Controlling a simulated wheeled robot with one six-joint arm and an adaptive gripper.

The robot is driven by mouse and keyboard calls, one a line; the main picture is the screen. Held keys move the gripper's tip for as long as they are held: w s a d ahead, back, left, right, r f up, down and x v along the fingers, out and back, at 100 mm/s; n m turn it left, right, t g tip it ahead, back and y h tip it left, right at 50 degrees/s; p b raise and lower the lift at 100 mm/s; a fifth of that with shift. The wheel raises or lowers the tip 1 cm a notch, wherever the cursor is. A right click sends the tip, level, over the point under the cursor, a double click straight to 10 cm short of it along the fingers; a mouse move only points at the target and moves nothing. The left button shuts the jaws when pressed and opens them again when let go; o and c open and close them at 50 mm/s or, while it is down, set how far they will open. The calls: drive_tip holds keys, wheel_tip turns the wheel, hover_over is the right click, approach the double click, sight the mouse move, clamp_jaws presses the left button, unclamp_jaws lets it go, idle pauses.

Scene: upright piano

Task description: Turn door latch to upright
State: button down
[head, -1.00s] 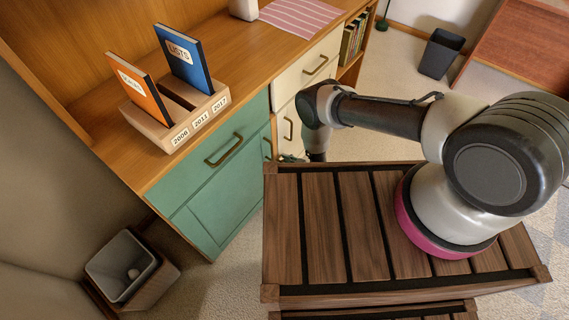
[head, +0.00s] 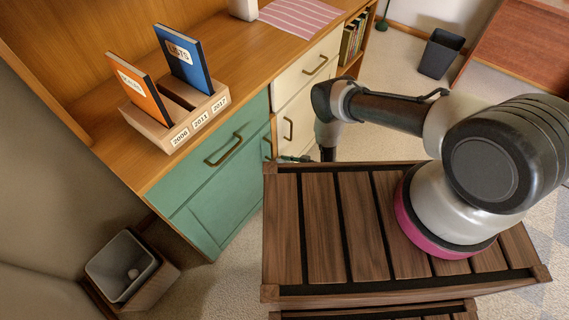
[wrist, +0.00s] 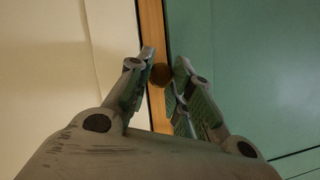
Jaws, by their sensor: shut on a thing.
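The latch (wrist: 160,75) shows in the wrist view as a small dark brass knob over the wooden strip between the cream door and the green door. My gripper (wrist: 161,68) has a fingertip on each side of it and is shut on it. The latch's turn angle cannot be told, since only its rounded end shows. The green cabinet door (head: 215,205) is shut in the head view. My gripper's fingers (head: 290,158) show there beside the green door's right edge, partly hidden behind the slatted top.
A dark slatted wooden top (head: 325,225) stands in front of the cabinet, close below my arm. A book holder (head: 180,125) with an orange and a blue book stands on the desk. A bin (head: 122,268) stands at lower left.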

drive_tip(key=shift+w+d+m+g+y, duration=0.15)
drive_tip(key=shift+m+g+y, duration=0.35)
drive_tip(key=shift+m, duration=0.6)
drive_tip(key=c, duration=1.3)
unclamp_jaws()
drive_tip(key=shift+o, duration=0.2)
drive_tip(key=v, duration=1.2)
drive_tip(key=shift+f, duration=0.15)
